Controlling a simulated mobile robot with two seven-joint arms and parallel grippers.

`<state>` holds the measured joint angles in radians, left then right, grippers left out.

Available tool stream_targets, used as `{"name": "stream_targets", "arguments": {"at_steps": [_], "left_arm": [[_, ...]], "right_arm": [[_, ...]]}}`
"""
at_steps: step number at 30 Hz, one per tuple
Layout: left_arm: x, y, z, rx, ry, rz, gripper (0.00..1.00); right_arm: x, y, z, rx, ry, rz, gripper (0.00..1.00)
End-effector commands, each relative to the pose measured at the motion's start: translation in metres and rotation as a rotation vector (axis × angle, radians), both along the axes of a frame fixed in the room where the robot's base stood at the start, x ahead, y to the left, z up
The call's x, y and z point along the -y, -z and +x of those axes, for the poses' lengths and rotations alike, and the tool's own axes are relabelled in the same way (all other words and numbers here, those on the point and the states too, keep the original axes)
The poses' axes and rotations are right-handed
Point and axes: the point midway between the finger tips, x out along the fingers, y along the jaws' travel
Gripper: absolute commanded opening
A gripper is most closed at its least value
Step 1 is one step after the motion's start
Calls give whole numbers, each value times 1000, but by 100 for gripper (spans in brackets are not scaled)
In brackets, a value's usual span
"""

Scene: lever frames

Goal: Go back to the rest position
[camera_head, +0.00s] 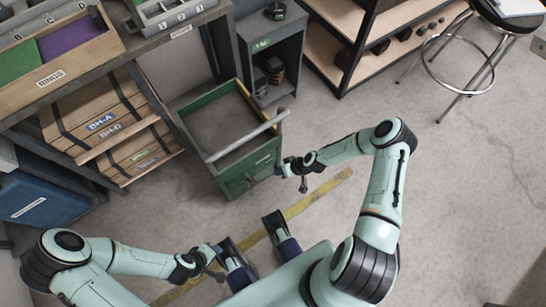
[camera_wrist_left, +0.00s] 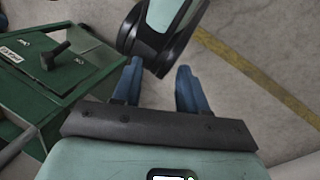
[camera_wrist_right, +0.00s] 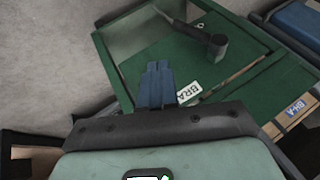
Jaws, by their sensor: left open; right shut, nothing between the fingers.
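My right gripper (camera_head: 284,168) is just to the right of the green cabinet in the head view. In the right wrist view its blue fingers (camera_wrist_right: 157,85) are together with nothing between them, in front of the green cabinet (camera_wrist_right: 140,55). The cabinet's black lever handle (camera_wrist_right: 217,45) stands apart from the fingers. My left gripper (camera_head: 214,250) is low in the head view, below the cabinet. In the left wrist view its blue fingers (camera_wrist_left: 159,87) are spread and empty, with a mint and black part of my own body beyond them.
The green cabinet (camera_head: 240,180) has an open tray top with a grey bar. A shelf with wooden boxes (camera_head: 105,120) and a blue bin (camera_head: 40,198) stand left. A stool (camera_head: 470,50) is at upper right. The floor at right is clear, with a yellow line (camera_head: 325,187).

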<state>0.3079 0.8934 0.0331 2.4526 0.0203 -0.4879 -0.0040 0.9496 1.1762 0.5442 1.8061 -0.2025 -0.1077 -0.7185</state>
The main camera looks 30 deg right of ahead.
Motion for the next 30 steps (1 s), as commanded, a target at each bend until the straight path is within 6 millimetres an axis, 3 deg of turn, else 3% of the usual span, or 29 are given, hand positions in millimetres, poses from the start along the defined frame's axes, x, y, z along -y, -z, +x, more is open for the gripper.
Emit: {"name": "stream_targets", "arguments": {"at_steps": [6, 14, 17, 19, 24, 27, 30], "left_arm": [[4, -6, -8, -21, 10, -10, 43], [4, -6, -9, -25, 11, -11, 43], [5, -13, -10, -26, 11, -13, 43], [5, -25, -12, -32, 14, -15, 43], [9, -76, -22, -69, 28, -28, 43], [11, -104, -27, -98, 37, -37, 43], [13, -129, -28, -118, 46, -45, 43]], "right_arm": [[11, -17, -8, 1, 0, 0, 0], [11, -18, -9, 0, 0, 0, 0], [2, -25, -13, -15, -4, 9, 0], [-17, -39, -23, -51, -11, 27, 0], [-83, -102, -82, -247, 1, 66, 0], [-104, -142, -124, -380, 39, 47, 0], [-110, -179, -157, -483, 95, 6, 0]]}}
